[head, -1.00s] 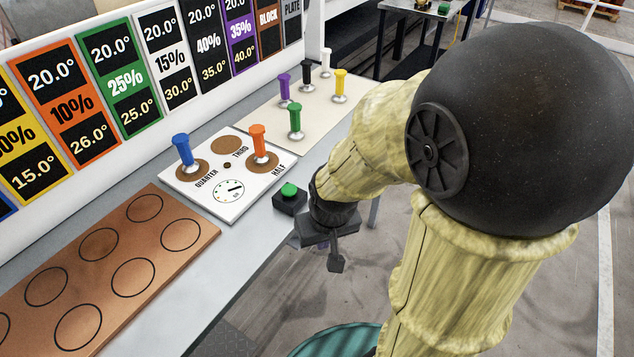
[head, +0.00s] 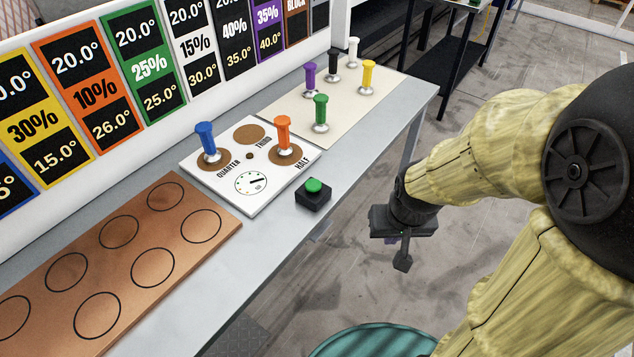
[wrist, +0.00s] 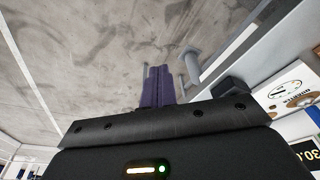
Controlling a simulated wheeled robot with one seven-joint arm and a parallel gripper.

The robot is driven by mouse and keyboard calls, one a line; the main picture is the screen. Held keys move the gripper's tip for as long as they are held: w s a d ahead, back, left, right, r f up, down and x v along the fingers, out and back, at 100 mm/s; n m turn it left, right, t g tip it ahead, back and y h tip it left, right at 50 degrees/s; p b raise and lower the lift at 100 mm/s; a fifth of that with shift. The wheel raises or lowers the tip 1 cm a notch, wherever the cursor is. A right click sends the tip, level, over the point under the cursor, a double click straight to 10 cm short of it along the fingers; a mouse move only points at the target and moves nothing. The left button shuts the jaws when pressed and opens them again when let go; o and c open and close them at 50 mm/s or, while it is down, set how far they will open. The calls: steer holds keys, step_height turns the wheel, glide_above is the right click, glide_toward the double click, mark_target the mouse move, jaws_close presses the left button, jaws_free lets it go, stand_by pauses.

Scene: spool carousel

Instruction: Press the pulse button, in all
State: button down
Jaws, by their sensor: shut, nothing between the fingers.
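The pulse button is a green dome (head: 314,185) on a small black box (head: 313,196) near the bench's front edge, in the head view. My gripper (head: 403,264) is off the bench edge, to the right of the button and apart from it, with its fingers pointing down. The fingers are together with nothing between them. In the wrist view the shut fingers (wrist: 159,88) show against the floor, and the side of a dark box (wrist: 232,86) lies to their right.
A white dial plate (head: 226,185) holds a blue spool (head: 207,140) and an orange spool (head: 283,134). Several more spools stand on a cream board (head: 345,115) behind. A copper board with circles (head: 215,240) lies at left. A teal round top (head: 372,335) is below my arm.

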steer(key=w+r+n+t+p, duration=0.1)
steer(key=w+r+n+p, duration=0.25)
steer(key=w+p, duration=0.25)
step_height(320, 180, up, 4)
steer(key=n+y+p, duration=0.8)
steer(key=n+p, duration=1)
glide_above(318, 185)
step_height(318, 185, down, 9)
steer(key=b, duration=0.8)
steer(key=shift+r, duration=0.1)
